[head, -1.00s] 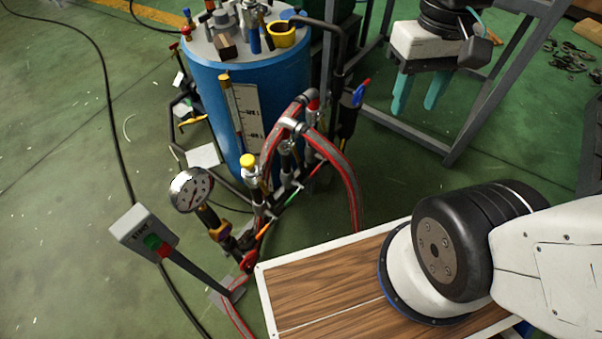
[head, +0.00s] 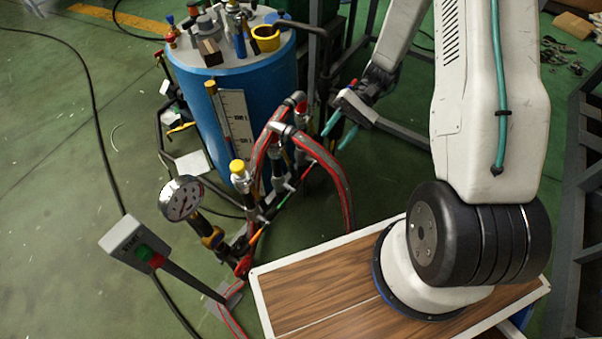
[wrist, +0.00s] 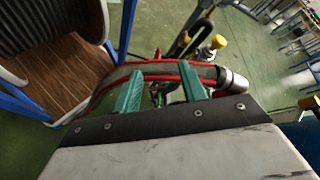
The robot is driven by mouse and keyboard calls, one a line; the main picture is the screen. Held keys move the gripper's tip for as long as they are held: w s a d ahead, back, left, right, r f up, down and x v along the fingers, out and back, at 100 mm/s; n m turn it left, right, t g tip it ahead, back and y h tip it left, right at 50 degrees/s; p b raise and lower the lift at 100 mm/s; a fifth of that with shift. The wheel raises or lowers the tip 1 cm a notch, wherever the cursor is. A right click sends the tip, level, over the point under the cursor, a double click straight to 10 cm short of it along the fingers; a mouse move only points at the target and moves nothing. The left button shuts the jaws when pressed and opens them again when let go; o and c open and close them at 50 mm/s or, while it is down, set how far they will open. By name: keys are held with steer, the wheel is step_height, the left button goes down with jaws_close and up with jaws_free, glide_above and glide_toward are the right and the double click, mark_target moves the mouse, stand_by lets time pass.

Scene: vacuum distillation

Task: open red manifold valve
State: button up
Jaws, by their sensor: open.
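The manifold (head: 268,208) is a low row of fittings in front of the blue tank, with thin coloured handles. Another red part (head: 243,266) is at the near left end. My gripper (head: 335,138) is open and empty, above and right of the manifold. In the wrist view, its teal fingers (wrist: 161,70) are apart, with a red-and-grey hose (wrist: 165,72) across the view beyond them. The hose and fingers hide most of the manifold there.
Red-and-grey hoses (head: 335,168) arch over the manifold's right side. The blue tank (head: 240,110) stands behind. A pressure gauge (head: 181,198) and a start box (head: 136,246) stand at left. A wood-topped platform (head: 310,295) is in front. Open green floor lies left.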

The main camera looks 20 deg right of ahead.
step_height(320, 180, down, 12)
steer(key=w+m+t+y, duration=0.2)
steer(key=t+y, duration=0.1)
steer(key=y, duration=0.1)
steer(key=t, duration=1.2)
glide_toward(307, 174)
steer(key=x, duration=0.2)
steer(key=f+x, duration=0.1)
steer(key=x, duration=0.1)
steer(key=shift+s+a, duration=0.1)
steer(key=shift+a, duration=0.2)
steer(key=shift+w+d+r+t, duration=0.15)
steer(key=shift+w+t, duration=0.1)
steer(key=shift+t, duration=0.25)
steer(key=shift+n, duration=0.4)
steer(key=x, duration=0.8)
